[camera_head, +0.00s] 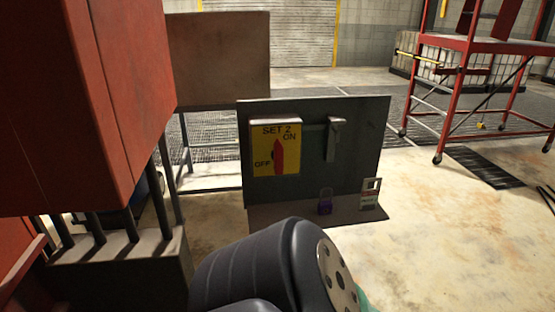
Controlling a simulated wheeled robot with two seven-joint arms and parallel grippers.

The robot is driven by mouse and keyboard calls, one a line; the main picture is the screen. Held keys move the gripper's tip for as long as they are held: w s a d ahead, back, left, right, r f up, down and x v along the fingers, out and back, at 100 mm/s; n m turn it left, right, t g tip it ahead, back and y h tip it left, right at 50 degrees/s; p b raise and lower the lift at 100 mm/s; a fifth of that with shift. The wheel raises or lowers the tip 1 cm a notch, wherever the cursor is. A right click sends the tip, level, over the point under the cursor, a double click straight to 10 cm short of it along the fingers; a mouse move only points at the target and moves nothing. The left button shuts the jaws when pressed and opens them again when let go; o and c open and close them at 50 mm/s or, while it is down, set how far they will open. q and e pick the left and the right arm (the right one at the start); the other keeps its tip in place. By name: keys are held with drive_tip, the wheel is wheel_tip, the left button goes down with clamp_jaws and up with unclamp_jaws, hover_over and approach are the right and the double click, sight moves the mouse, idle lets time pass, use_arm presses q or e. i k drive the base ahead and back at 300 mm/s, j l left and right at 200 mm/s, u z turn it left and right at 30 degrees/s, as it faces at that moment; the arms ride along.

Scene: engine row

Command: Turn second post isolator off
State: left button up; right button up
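The isolator (276,148) is a yellow plate marked SET 2, with ON at the upper right and OFF at the left. A dark arm link of mine fills the bottom middle, below the panel. Neither gripper shows in the head view.
A grey lever or bracket (333,138) is on the panel's right half. A large red cabinet (70,105) stands close at left. A red wheeled platform (470,90) stands at the back right. Floor at right is open.

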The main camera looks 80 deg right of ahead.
sight(276, 155)
drive_tip(key=z, duration=2.7)
